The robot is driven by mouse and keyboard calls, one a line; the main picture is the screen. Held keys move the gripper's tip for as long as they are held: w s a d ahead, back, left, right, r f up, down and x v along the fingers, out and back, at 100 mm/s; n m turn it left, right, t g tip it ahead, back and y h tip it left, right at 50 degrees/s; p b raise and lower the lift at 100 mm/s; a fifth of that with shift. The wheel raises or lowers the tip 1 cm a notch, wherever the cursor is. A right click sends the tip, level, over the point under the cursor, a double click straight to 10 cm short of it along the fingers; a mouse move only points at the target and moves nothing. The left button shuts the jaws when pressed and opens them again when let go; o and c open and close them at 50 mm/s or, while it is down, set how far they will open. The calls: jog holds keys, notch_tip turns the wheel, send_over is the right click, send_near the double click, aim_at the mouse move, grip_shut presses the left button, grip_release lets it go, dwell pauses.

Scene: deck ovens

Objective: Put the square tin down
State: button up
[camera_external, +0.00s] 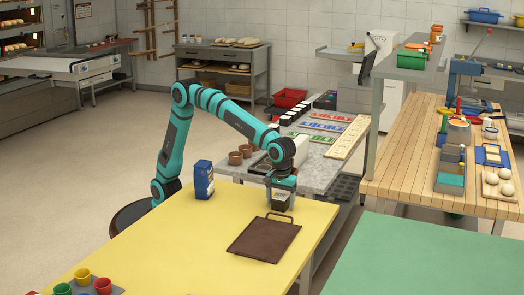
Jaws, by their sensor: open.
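The square tin (281,203) is small and dark. It is at the far right part of the yellow table (190,235), just behind the brown board with a handle (264,240). My gripper (281,187) points down directly over the tin, with its open fingers at the tin's upper part. The fingers hide some of the tin. At this size I cannot tell whether the fingers touch it. The tin looks upright and appears to rest on the table top.
A blue packet (204,180) stands to the left of my gripper. Coloured cups (83,277) stand at the table's front left. Behind is a grey counter (318,172) with brown pots (240,154) and coloured trays. The middle of the yellow table is clear.

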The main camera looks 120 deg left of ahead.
aim_at(281, 197)
notch_tip(281, 197, up, 12)
dwell(0.5)
jog(key=shift+r, duration=0.1)
jog(key=s+a+r+m+t+h, duration=0.1)
jog(key=s+a+r+m+t, duration=0.3)
jog(key=s+a+r, duration=0.4)
jog(key=s+a+r+m+t, duration=0.4)
jog(key=s+a+r+m, duration=0.15)
jog(key=s, duration=0.45)
jog(key=s+a+m+t, duration=0.4)
jog(key=s, duration=0.8)
jog(key=s+a+m+t+y, duration=0.1)
jog(key=s+a+m+t, duration=0.3)
jog(key=s, duration=0.8)
jog(key=shift+s+a+r+t, duration=0.15)
jog(key=shift+s+a+t, duration=0.1)
jog(key=shift+t, duration=0.45)
jog(key=shift+o, duration=0.2)
jog(key=shift+m, duration=0.25)
